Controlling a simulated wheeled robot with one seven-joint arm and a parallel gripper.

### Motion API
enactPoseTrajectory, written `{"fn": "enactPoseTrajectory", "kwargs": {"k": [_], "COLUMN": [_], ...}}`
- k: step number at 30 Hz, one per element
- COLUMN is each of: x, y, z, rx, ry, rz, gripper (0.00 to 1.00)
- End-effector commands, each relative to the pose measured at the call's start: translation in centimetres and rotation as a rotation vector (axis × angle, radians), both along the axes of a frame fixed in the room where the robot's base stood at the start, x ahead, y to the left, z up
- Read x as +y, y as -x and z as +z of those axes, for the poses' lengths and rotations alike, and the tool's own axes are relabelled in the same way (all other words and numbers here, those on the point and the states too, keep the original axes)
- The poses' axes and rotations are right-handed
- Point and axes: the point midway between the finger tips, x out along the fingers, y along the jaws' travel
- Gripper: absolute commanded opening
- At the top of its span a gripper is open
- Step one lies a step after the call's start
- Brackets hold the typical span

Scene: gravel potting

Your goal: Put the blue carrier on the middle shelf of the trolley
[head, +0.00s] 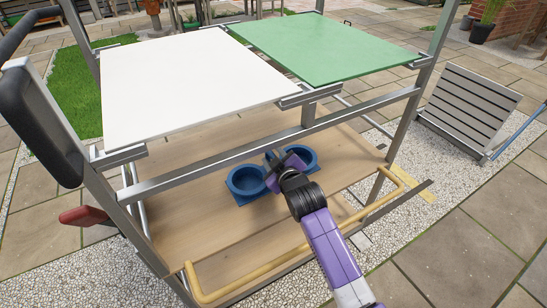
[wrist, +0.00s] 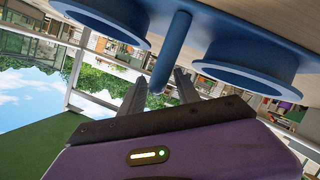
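The blue carrier (head: 240,197) has two round cup rings and a post between them. In the head view it stands on a wooden shelf (head: 190,205) of the trolley, below the white and green top panels. My gripper (head: 284,160) reaches in from the front and hides part of the carrier. In the wrist view, which is turned over, the carrier (wrist: 245,70) shows both rings and the post (wrist: 171,50). My gripper's fingers (wrist: 160,88) are apart, with the end of the post between them and gaps visible on both sides.
A metal rail (head: 270,145) crosses above the shelf, close to my gripper. A yellow bar (head: 290,250) runs along the trolley's front. The white panel (head: 185,85) and green panel (head: 325,45) cover the top. A slatted grey panel (head: 468,103) stands at right.

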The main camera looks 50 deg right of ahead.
Motion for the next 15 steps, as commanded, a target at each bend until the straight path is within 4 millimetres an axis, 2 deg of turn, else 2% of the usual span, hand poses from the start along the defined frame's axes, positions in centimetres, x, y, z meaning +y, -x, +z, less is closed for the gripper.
{"fn": "enactPoseTrajectory", "kwargs": {"k": [8,15], "x": [0.4,2.2], "y": [0.7,4.3], "z": [0.3,1.8], "rx": [0.000,0.002], "ry": [0.000,0.000], "rz": [0.000,0.001], "gripper": [0.39,0.39]}}
